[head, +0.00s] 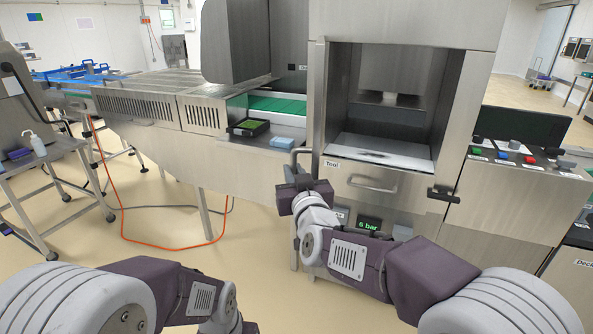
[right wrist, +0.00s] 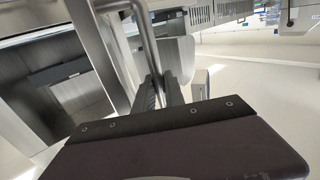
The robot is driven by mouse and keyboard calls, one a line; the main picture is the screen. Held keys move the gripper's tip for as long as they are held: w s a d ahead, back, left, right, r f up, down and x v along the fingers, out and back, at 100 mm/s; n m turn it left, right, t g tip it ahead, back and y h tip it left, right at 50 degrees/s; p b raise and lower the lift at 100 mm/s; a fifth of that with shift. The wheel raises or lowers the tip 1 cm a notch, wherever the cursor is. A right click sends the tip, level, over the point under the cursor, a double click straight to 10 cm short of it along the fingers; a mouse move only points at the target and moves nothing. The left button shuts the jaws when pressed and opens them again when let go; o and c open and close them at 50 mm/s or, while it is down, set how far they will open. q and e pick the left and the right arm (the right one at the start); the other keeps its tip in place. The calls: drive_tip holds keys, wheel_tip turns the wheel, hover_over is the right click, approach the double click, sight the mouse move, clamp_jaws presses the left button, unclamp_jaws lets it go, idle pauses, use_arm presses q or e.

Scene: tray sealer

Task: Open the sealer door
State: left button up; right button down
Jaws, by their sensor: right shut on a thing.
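The sealer (head: 405,20) stands at centre right in the head view, with its chamber (head: 390,110) open to the front. Its steel door (head: 317,100) is swung out to the left of the opening and shows nearly edge-on. My right gripper (head: 298,180) is shut on the door handle (head: 296,158), a bar at the door's outer side. In the right wrist view the handle (right wrist: 147,45) runs between the two fingers (right wrist: 160,92). My left arm shows at the bottom left of the head view, but its fingers are out of frame.
Below the chamber is a tool drawer (head: 370,187) with a bar handle. A control panel (head: 525,158) with coloured buttons is at the right. An orange hose (head: 165,246) crosses the open floor.

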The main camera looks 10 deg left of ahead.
drive_tip(key=shift+a+r, duration=0.1)
drive_tip(key=shift+r, duration=0.1)
drive_tip(key=shift+w, duration=0.1)
drive_tip(key=c, duration=1.8)
unclamp_jaws()
drive_tip(key=shift+o, duration=0.5)
drive_tip(key=shift+w+f, duration=0.1)
drive_tip(key=v, duration=0.9)
